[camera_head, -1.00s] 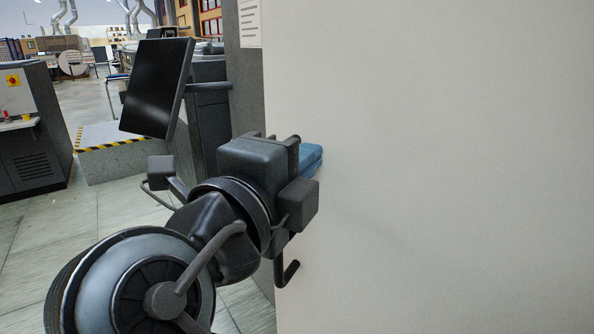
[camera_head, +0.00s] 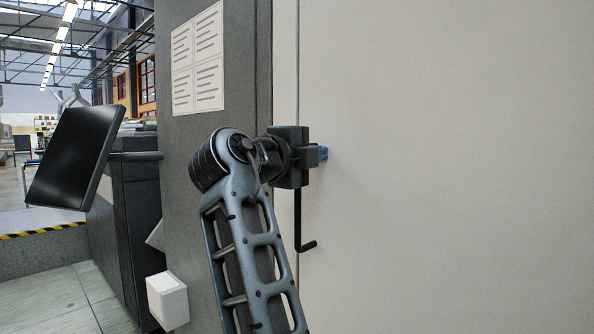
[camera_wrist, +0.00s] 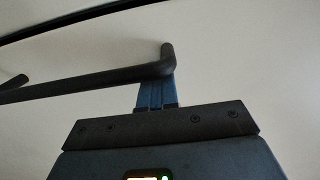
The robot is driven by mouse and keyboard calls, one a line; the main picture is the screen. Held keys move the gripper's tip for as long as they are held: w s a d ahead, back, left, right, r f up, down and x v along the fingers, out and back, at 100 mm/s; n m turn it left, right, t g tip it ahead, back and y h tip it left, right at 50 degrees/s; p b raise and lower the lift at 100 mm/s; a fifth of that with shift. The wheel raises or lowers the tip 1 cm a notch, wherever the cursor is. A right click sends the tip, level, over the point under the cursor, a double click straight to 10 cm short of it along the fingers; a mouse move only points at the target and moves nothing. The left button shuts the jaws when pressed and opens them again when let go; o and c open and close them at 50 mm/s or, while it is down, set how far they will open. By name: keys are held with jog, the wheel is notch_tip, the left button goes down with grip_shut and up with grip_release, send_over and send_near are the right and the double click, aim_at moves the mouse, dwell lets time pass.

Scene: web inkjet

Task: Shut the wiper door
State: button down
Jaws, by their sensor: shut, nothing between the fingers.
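The wiper door appears to be the large cream panel (camera_head: 450,170) filling the right of the head view. It stands beside a grey frame, along a narrow vertical seam; I cannot tell whether it is fully flush. A black bar handle (camera_head: 299,222) with a bent lower end is near its left edge; it also crosses the wrist view (camera_wrist: 90,78). My gripper (camera_head: 324,153) is at the panel just by the handle's upper part. Its blue fingers (camera_wrist: 155,92) are together, with nothing between them, their tips close to the handle's end and panel. Contact is unclear.
A black monitor (camera_head: 72,155) on an arm sticks out at the left. A printed sheet (camera_head: 198,60) is on the grey frame (camera_head: 215,115). A small white box (camera_head: 167,300) is low down. A step with a yellow-black edge (camera_head: 45,229) and open floor (camera_head: 60,300) lie left.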

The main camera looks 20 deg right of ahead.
jog(key=shift+w+d+r, duration=0.15)
jog(key=shift+w+d, duration=0.1)
jog(key=shift+d, duration=0.45)
jog(key=shift+r, duration=0.1)
jog(key=shift+a, duration=0.1)
jog(key=v, duration=0.9)
jog(key=shift+f+b, duration=0.25)
jog(key=shift+b, duration=0.15)
